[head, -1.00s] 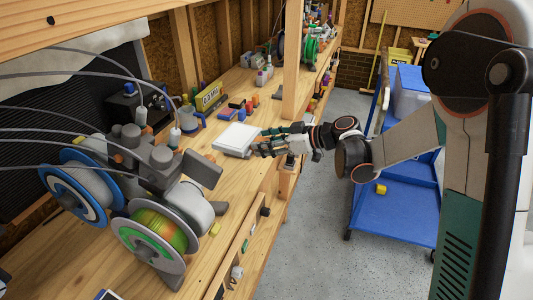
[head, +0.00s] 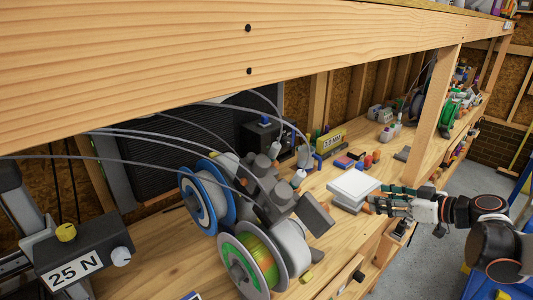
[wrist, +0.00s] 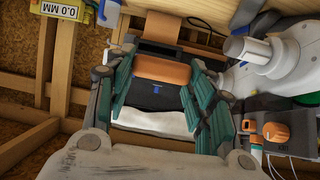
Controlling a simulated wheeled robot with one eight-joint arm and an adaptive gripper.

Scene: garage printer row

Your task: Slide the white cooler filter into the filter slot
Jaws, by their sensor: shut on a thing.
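The white cooler filter (head: 354,186) appears as a flat pale slab over the workbench, at the tips of my gripper (head: 376,203). My gripper reaches in from the right, its fingers closed at the slab's near right side, where a bit of orange shows. In the wrist view, an orange piece (wrist: 164,71) sits between the green fingers, with a dark part just beyond it. I cannot make out the filter slot for certain; a grey box (head: 316,213) stands to the left of the slab, near the spools.
A blue spool (head: 205,196) and a green-yellow spool (head: 258,258) stand at the left on the workbench (head: 340,250). A yellow sign (head: 330,141) and small coloured items lie behind the slab. A wooden post (head: 433,118) rises at the right; a shelf beam (head: 220,55) crosses above.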

